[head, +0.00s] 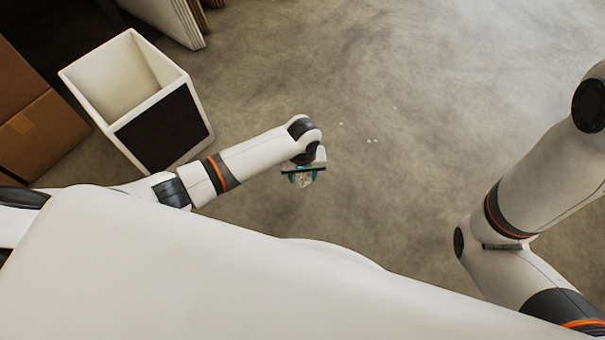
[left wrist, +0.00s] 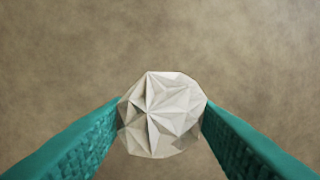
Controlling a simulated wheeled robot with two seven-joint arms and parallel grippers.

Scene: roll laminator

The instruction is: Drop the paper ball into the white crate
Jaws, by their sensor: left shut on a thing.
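The paper ball (left wrist: 161,113) is white, crumpled and faceted. It sits between the two teal fingers of my left gripper (left wrist: 161,118) in the left wrist view, with a finger against each side. In the head view my left gripper (head: 303,178) is shut on the paper ball and hangs over bare floor, right of the crate. The ball is small and partly hidden there. The white crate (head: 190,146) stands upright on the floor at the upper left, with an open top and a dark panel on its front. My right arm shows at the right, but its gripper is out of view.
Brown cardboard boxes (head: 45,130) stand left of the crate. Pale upright panels (head: 172,18) lean at the top, behind the crate.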

